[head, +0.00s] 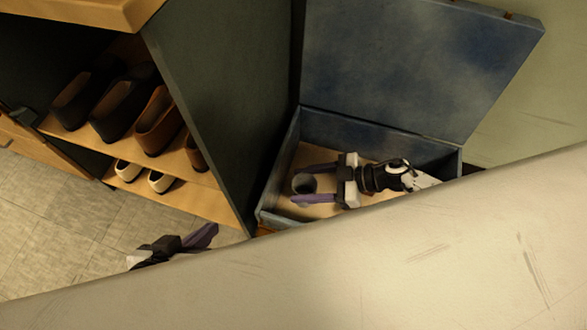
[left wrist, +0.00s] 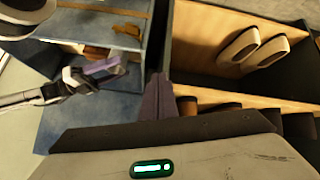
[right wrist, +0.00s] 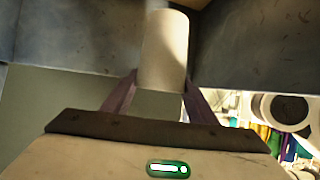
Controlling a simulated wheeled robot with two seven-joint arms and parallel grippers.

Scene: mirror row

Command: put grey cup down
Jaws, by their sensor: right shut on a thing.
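The grey cup (head: 303,184) is inside the open blue chest (head: 375,134), over its light wooden floor. My right gripper (head: 312,184) is shut on the cup, one purple finger on each side. In the right wrist view the cup (right wrist: 163,50) looks pale and sits between the fingertips. Whether its base touches the chest floor cannot be told. My left gripper (head: 205,236) hangs in front of the shoe cabinet, away from the chest. Its fingers lie together and empty in the left wrist view (left wrist: 157,95).
The chest's raised lid (head: 410,65) leans at the back. A dark cabinet side panel (head: 215,95) stands left of the chest. Brown shoes (head: 155,120) and pale shoes (head: 160,181) fill its shelves. A large pale surface (head: 400,260) blocks the lower right of the head view.

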